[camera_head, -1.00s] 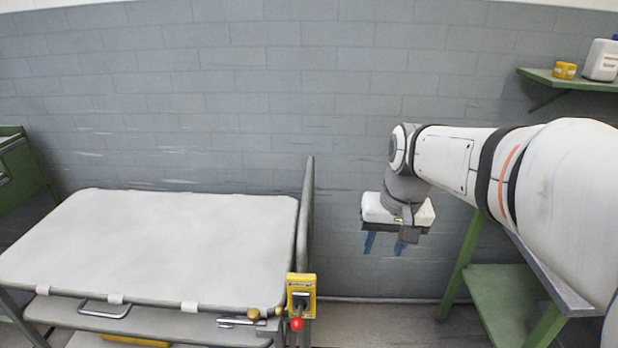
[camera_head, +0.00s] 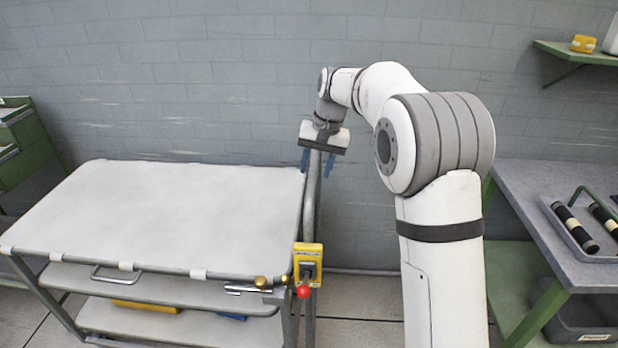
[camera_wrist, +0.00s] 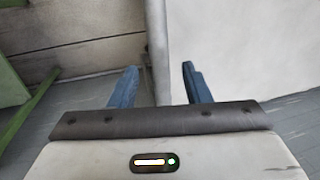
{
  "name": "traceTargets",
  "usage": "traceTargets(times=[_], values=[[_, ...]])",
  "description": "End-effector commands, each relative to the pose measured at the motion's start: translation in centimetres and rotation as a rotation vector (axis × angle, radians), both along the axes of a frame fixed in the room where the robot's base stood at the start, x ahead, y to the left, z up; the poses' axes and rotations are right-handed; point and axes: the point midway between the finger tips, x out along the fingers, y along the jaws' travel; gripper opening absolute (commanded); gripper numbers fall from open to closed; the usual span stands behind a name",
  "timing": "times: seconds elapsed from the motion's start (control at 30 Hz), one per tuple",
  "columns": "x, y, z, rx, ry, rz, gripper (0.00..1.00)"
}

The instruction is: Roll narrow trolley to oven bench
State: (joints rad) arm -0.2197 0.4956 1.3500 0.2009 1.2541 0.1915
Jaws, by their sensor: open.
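The trolley (camera_head: 160,215) stands at the left in the head view, with a white top, grey tube frame and lower shelves. Its upright handle rail (camera_head: 309,215) rises at its right end, and a yellow box with a red knob (camera_head: 307,266) is fixed near the front of that rail. My gripper (camera_head: 318,162) points down over the far part of the rail, with one blue finger on each side of it. In the wrist view, the open fingers (camera_wrist: 158,88) flank the grey rail (camera_wrist: 156,45), with the white top (camera_wrist: 240,45) to the right. Contact cannot be told.
A grey-topped green bench (camera_head: 545,190) stands at the right, with a tray of black rollers (camera_head: 580,245) on it and a dark bin (camera_head: 583,325) below. A green cabinet (camera_head: 30,150) is at the far left. A green wall shelf (camera_head: 575,52) hangs upper right.

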Motion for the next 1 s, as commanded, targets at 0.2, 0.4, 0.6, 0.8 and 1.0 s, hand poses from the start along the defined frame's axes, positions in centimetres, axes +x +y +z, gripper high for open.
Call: traceTargets(times=[0.2, 0.4, 0.6, 0.8, 1.0], values=[[0.0, 0.6, -2.9, 0.0, 0.0, 0.001, 0.44], [0.0, 0.7, -3.8, 0.0, -0.001, 0.0, 0.44], [0.0, 0.6, -3.8, 0.0, -0.002, 0.0, 0.43], [0.0, 0.6, -3.7, 0.0, -0.002, -0.001, 0.26], [0.0, 0.6, -3.7, 0.0, -0.002, -0.001, 0.1]])
